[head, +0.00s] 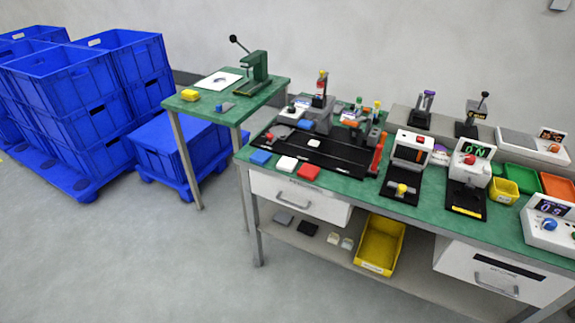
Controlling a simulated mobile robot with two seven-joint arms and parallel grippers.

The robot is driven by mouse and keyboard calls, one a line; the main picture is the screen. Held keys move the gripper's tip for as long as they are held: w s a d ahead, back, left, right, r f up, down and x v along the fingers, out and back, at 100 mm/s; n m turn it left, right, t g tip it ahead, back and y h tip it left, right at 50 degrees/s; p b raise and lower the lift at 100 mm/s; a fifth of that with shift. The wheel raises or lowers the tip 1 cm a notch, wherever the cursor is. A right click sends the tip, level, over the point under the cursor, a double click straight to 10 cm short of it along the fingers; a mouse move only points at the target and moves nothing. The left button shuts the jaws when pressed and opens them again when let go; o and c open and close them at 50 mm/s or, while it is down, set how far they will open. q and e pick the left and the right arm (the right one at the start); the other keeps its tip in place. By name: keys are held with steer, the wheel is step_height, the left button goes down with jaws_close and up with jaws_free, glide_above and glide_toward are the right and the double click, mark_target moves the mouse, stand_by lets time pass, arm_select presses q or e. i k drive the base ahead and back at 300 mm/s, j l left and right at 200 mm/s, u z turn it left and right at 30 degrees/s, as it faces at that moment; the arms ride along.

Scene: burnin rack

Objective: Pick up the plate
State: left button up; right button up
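I cannot tell for sure which thing is the plate. A flat white square piece (218,80) with an oval mark lies on the small green-topped table (203,105), next to a green lever press (256,72). Neither of my grippers is in view, and nothing is seen being held.
Stacked blue crates (75,85) stand at the left. The workbench (340,185) carries several devices and has a lower shelf with a yellow bin (381,246). The grey floor (130,260) in front is clear.

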mark_target(286, 164)
steer(key=z, duration=0.5)
steer(key=i+j+z, duration=0.1)
steer(key=j+z, duration=0.2)
steer(key=z, duration=0.2)
steer(key=j+z, duration=0.35)
steer(key=z, duration=0.15)
steer(key=j+z, duration=0.45)
steer(key=j, duration=0.5)
steer(key=k+j, duration=0.1)
steer(key=j, duration=0.95)
steer(key=k+j+z, duration=0.1)
steer(key=j, duration=0.45)
